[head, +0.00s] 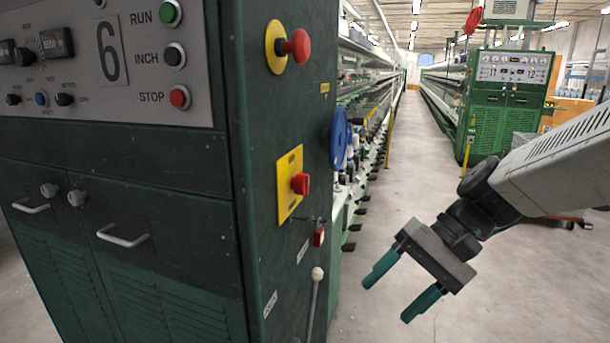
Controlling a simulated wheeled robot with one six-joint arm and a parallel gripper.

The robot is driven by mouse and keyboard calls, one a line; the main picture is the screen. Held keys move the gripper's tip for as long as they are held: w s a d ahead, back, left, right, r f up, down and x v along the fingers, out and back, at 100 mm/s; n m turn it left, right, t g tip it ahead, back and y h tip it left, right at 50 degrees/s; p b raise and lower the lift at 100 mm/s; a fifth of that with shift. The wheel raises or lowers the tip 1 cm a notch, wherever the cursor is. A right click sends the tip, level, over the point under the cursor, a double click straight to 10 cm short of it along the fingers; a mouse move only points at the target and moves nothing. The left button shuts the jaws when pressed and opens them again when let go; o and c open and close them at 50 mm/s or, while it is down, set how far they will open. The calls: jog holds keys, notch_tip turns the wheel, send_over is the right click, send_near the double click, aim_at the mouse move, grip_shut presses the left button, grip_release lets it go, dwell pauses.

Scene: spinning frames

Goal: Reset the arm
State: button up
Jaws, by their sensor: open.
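My gripper (402,293) is at the lower right of the head view, at the end of my pale grey arm (565,165). Its two teal fingers are spread apart, point down and to the left, and hold nothing. It hangs over the concrete floor, to the right of a dark green machine cabinet (150,185) marked 6, and appears apart from it.
The cabinet's side carries a red mushroom button (297,46) on yellow, a red switch (300,184) on a yellow plate, and a lever (314,300). A long spinning frame runs behind it. Another green machine (500,115) stands across the clear aisle (410,140).

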jog(key=s+d+r+n+t+h, duration=0.1)
jog(key=s+d+n+t+h, duration=0.1)
jog(key=s+d+h, duration=0.6)
jog(key=s+d+t, duration=0.1)
jog(key=s+d, duration=0.3)
jog(key=shift+s+d+r+n, duration=0.2)
jog(key=shift+s+r+n, duration=0.1)
jog(key=shift+r, duration=0.1)
